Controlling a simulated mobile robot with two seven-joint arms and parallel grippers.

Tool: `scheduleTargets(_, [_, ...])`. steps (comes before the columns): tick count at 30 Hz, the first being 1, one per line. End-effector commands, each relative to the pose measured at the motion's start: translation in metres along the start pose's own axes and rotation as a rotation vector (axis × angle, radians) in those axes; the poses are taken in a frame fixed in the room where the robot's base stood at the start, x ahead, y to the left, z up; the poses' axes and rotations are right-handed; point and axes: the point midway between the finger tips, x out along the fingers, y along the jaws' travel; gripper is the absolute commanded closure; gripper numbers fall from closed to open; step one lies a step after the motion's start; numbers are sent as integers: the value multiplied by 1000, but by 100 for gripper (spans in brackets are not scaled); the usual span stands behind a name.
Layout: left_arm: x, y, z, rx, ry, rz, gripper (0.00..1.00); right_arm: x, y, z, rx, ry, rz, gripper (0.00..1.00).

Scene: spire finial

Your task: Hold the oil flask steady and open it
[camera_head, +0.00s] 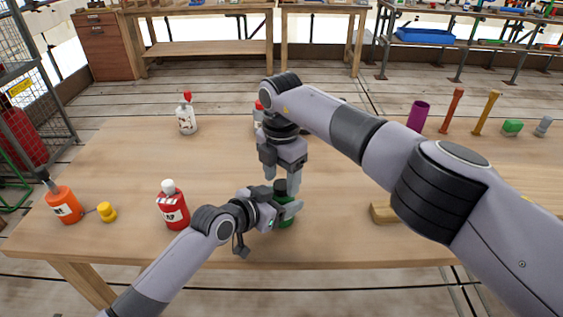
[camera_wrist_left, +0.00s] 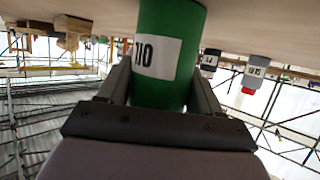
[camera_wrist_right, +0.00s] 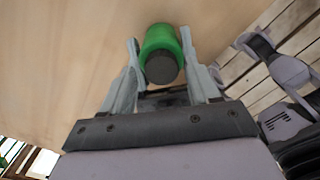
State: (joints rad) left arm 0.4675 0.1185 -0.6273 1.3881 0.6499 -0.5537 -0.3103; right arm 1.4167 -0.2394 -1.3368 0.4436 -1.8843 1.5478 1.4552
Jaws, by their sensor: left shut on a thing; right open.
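The oil flask (camera_head: 287,222) is a green cylinder with a dark cap (camera_head: 281,187), upright near the front middle of the table. In the left wrist view its green body (camera_wrist_left: 170,55) carries a white label and sits between the left fingers. My left gripper (camera_head: 285,211) is shut on the flask's body from the left. My right gripper (camera_head: 283,176) points down from above, at the cap. In the right wrist view its open fingers stand on either side of the flask's top, with the cap (camera_wrist_right: 161,69) between them. Whether a finger touches the cap, I cannot tell.
Left on the table (camera_head: 120,160) are a red bottle (camera_head: 173,211), an orange bottle (camera_head: 62,205) and a yellow piece (camera_head: 106,212). White bottles (camera_head: 187,118) stand behind. A wooden block (camera_head: 383,212) lies right, under my right arm. A purple cylinder (camera_head: 418,116) stands at the back right.

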Motion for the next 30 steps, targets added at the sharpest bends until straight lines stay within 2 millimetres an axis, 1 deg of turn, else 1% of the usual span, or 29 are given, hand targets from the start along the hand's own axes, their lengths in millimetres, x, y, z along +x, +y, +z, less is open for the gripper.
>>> scheduleTargets(4, [0,0,1,0,-2,0,100,7,0,0,-1,0,0,39])
scheduleTargets(11, [0,0,1,0,-2,0,100,8,0,0,-1,0,1,39])
scheduleTargets(14, [0,0,1,0,-2,0,100,8,0,0,-1,0,1,69])
scheduleTargets(15, [0,0,1,0,-2,0,100,8,0,0,-1,0,1,82])
scheduleTargets(16, [0,0,1,0,-2,0,100,8,0,0,-1,0,1,91])
scheduleTargets(17, [0,0,1,0,-2,0,100,7,0,0,-1,0,1,97])
scheduleTargets(22, [0,0,1,1,-2,1,100,7,0,0,-8,0,2,97])
scheduleTargets(24, [0,1,1,1,-2,1,100,7,0,0,-40,-1,3,97])
scheduleTargets(26, [0,1,1,1,-1,1,100,7,0,0,-98,-1,4,97])
scheduleTargets(30, [0,1,1,1,-1,2,100,6,1,0,-310,-3,5,97])
